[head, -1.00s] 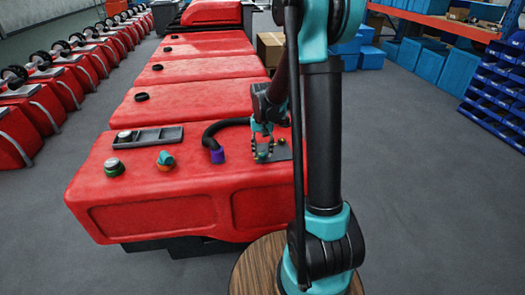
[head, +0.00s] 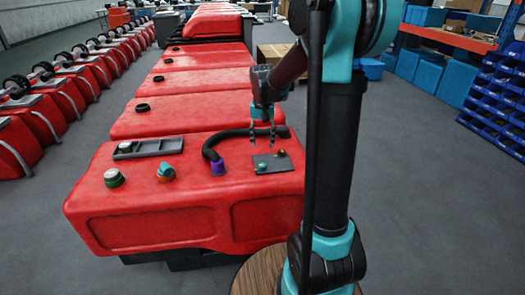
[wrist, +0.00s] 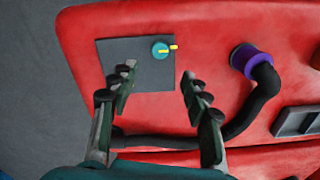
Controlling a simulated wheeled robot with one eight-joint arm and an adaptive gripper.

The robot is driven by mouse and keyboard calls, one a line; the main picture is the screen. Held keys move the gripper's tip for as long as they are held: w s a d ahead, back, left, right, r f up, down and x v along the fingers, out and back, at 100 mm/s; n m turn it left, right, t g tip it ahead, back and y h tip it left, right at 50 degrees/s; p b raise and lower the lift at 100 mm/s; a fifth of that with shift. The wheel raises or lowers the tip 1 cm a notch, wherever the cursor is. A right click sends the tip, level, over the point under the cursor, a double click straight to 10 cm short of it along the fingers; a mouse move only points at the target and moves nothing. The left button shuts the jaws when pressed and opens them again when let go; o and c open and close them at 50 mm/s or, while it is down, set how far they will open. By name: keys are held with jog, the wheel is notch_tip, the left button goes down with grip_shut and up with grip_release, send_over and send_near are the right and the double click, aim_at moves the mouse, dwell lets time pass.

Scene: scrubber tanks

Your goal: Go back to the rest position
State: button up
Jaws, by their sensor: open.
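My gripper (head: 262,135) is raised above the red tank (head: 190,215), pointing down, with its fingers apart and nothing between them. It also shows open in the wrist view (wrist: 158,88). Below it a dark grey plate (head: 284,165) lies on the tank top. A small teal knob with a yellow tip (wrist: 160,49) sits on the plate, apart from the fingers. A second small item (head: 280,153) on the plate is too small to make out.
A black hose with a purple collar (head: 217,167) lies left of the plate. An orange-and-teal valve (head: 166,172), a green-based cap (head: 114,178) and a grey tray (head: 148,147) sit further left. More red tanks stand behind. Blue bins (head: 495,85) are at the right; floor between is clear.

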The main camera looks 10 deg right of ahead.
jog(key=shift+r, duration=0.85)
jog(key=shift+s, duration=0.15)
jog(key=s+d+f+n+t, duration=0.1)
jog(key=s+f, duration=0.4)
jog(key=s, duration=0.6)
jog(key=s+d+f+n+t, duration=0.2)
jog(key=s+f, duration=0.3)
jog(key=s, duration=0.6)
jog(key=shift+s+d+t, duration=0.25)
jog(key=shift+d+t, duration=0.35)
